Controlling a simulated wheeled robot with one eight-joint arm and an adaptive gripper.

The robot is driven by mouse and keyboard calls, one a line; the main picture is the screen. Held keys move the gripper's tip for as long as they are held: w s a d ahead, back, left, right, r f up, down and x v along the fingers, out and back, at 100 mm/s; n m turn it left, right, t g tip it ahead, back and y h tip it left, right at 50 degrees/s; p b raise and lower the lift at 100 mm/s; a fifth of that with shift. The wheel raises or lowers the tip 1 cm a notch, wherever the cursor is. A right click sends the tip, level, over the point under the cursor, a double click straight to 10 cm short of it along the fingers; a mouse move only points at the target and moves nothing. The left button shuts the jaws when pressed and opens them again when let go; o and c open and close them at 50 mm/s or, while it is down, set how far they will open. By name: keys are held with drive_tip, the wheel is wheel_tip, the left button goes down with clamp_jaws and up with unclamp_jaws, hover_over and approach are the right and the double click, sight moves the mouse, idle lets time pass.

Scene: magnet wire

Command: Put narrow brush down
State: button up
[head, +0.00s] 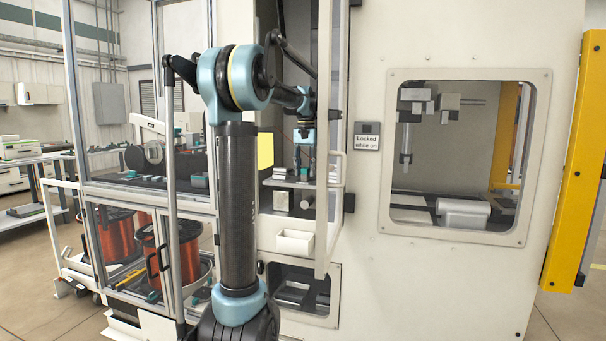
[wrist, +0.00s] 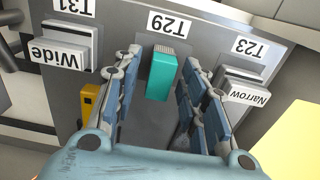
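In the wrist view a white block marked "Narrow" (wrist: 246,92) sits in a grey holder at the T23 label, right of my fingers. A similar block marked "Wide" (wrist: 58,54) sits at T31 on the left. My gripper (wrist: 163,68) has its two blue-padded fingers spread, with gaps on both sides of a teal block (wrist: 161,78) at T29. I cannot tell whether this teal block is a brush. In the head view my gripper (head: 304,160) points down inside the machine's open doorway, above a small shelf; its fingertips are too small there to read.
A grey panel (wrist: 108,22) carries the labelled places. A yellow part (wrist: 90,98) lies left of my fingers. In the head view, the white door edge (head: 323,230) stands close right of my gripper, and a white bin (head: 295,242) hangs below the shelf.

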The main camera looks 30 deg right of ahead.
sight(305, 168)
wheel_tip(305, 168, up, 11)
drive_tip(key=shift+r, duration=0.15)
idle(0.4)
drive_tip(key=s+a+f+n, duration=0.2)
drive_tip(key=a+f, duration=0.3)
drive_tip(key=a, duration=0.4)
drive_tip(key=s+a+f+n+t, duration=0.1)
drive_tip(key=s+a+f, duration=0.3)
drive_tip(key=a, duration=0.5)
drive_tip(key=s+a+f+n, duration=0.1)
drive_tip(key=a+f+n, duration=0.1)
drive_tip(key=a+f, duration=0.55)
drive_tip(key=s+a+f+n, duration=0.1)
drive_tip(key=s+a+f, duration=0.4)
drive_tip(key=f, duration=0.2)
drive_tip(key=s+a+f+n, duration=0.2)
drive_tip(key=s+a+f, duration=0.3)
drive_tip(key=f, duration=0.3)
drive_tip(key=s+a+f+n+t, duration=0.1)
drive_tip(key=s+a+f+n, duration=0.1)
drive_tip(key=s+a+f, duration=0.3)
wheel_tip(305, 168, down, 4)
drive_tip(key=shift+s+a+r, duration=0.25)
drive_tip(key=shift+s+a, duration=0.15)
drive_tip(key=shift+s, duration=0.4)
